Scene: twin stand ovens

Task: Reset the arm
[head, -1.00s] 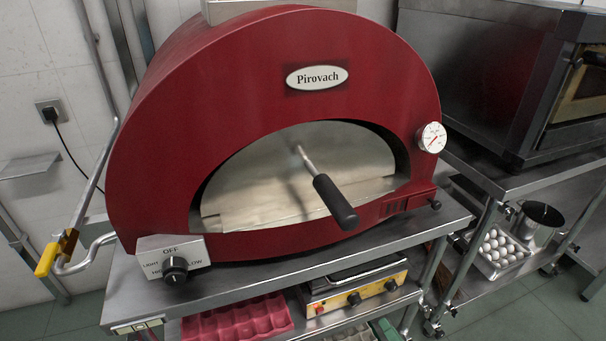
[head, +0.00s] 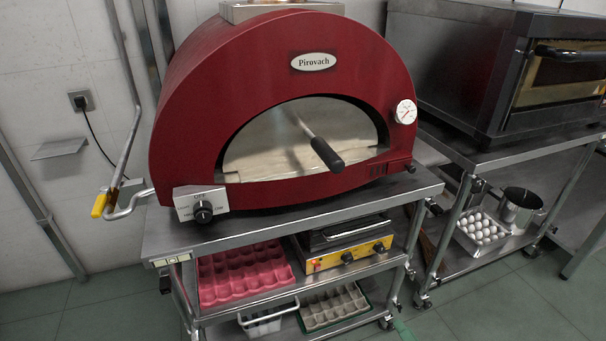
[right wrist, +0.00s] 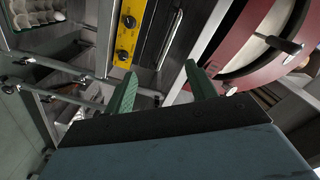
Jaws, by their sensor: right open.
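My right gripper (right wrist: 161,70) shows in the right wrist view, with two green fingers spread apart and nothing between them. Beyond it are the oven cart and the red oven (right wrist: 250,68), seen tilted. Neither gripper shows in the head view. There the red Pirovach oven (head: 225,95) stands on a steel cart (head: 160,235). A metal door (head: 260,145) with a black handle (head: 327,154) covers the oven's mouth. The handle also shows in the right wrist view (right wrist: 278,42), apart from the fingers.
Below the oven are a pink egg tray (head: 240,272) and a yellow-fronted appliance (head: 350,250). A dark oven (head: 460,60) stands on a second cart at the right, with eggs (head: 482,230) and a metal pot (head: 520,208) beneath. Green floor (head: 480,310) is open in front.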

